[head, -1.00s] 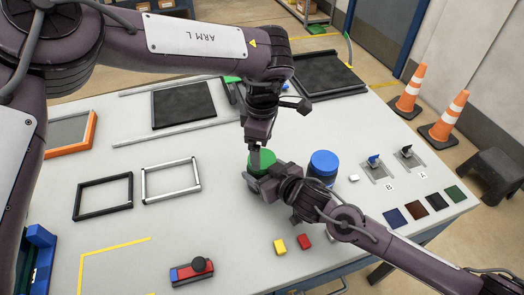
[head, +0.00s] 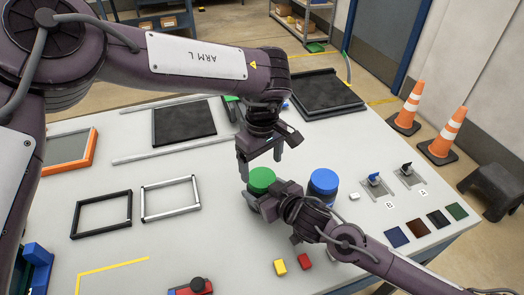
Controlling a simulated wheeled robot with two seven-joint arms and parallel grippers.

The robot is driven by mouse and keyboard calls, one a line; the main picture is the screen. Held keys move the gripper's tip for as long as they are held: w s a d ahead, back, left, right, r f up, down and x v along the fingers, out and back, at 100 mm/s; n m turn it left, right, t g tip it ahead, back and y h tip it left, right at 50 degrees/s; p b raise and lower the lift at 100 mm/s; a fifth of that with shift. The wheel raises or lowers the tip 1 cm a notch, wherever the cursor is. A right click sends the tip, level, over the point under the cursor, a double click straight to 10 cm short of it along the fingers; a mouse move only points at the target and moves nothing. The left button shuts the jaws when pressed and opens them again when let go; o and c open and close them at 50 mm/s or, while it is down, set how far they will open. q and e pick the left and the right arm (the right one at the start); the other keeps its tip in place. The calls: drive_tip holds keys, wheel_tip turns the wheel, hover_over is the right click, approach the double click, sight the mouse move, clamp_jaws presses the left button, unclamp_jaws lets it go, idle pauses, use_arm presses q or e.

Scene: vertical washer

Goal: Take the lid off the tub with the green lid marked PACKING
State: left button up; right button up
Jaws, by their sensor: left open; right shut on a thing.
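The tub with the green lid (head: 262,179) stands on the white table, right of centre. The lid sits on top of the tub; any marking on it cannot be read. My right gripper (head: 258,202) is shut on the tub's body from the front right, hiding much of it. My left gripper (head: 262,163) is open and empty, just above and behind the green lid, its two fingers spread apart. A tub with a blue lid (head: 323,181) stands to the right, partly hidden by my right arm.
A white frame (head: 170,198) and a black frame (head: 101,214) lie left. Switches, a small white block (head: 354,196) and coloured squares are at right. The table between the frames and the tubs is clear.

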sight(262, 177)
use_arm(q)
drive_tip(key=shift+f, duration=1.85)
drive_tip(key=c, duration=1)
drive_tip(key=n, duration=0.7)
drive_tip(key=o, duration=1.1)
drive_tip(key=shift+r, duration=0.15)
